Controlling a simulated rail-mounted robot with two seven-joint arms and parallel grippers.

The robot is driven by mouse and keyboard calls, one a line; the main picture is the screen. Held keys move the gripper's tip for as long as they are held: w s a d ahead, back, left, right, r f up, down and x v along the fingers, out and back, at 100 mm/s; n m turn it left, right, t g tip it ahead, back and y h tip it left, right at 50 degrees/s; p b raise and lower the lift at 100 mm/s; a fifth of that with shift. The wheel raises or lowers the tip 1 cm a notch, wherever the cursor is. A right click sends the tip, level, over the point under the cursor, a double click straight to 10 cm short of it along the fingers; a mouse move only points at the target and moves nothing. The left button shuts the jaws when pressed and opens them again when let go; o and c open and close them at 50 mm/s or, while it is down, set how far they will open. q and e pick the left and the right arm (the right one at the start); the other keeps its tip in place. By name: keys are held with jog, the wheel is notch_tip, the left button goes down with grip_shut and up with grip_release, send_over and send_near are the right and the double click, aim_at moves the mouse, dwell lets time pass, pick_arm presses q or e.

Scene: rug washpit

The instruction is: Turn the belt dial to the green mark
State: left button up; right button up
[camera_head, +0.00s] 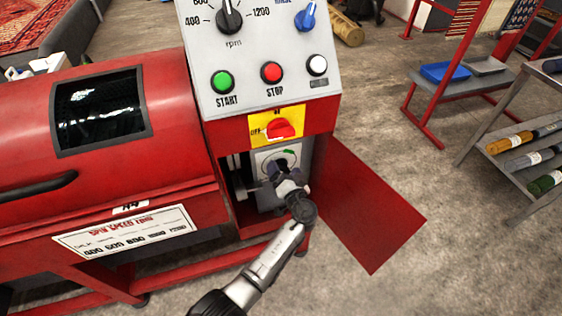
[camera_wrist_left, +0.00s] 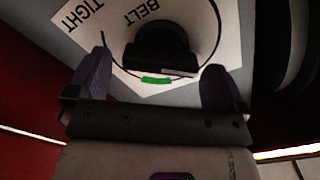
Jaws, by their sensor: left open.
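The belt dial is a black knob (camera_wrist_left: 160,50) on a white plate marked BELT and TIGHT, which appears upside down in the left wrist view. A short green mark (camera_wrist_left: 157,80) lies on the plate's ring, close to the knob's lower edge. In the head view the green mark (camera_head: 289,152) shows above my left gripper (camera_head: 283,175), which covers part of the dial. My left gripper is open, one finger on each side of the knob in the wrist view. I cannot tell whether the fingers touch it. My right gripper is not in view.
The dial sits inside an open compartment of the red machine (camera_head: 180,130), below the yellow plate with a red OFF switch (camera_head: 281,129). The open red door panel (camera_head: 365,205) lies to the right. START (camera_head: 222,82) and STOP (camera_head: 271,72) buttons are above. A bottle rack (camera_head: 520,145) stands far right.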

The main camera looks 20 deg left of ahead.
pick_arm(q)
jog(key=shift+w+a, duration=0.45)
jog(key=shift+w, duration=0.05)
jog(key=shift+c, duration=0.3)
jog(key=c, duration=0.9)
jog(key=shift+o, duration=0.2)
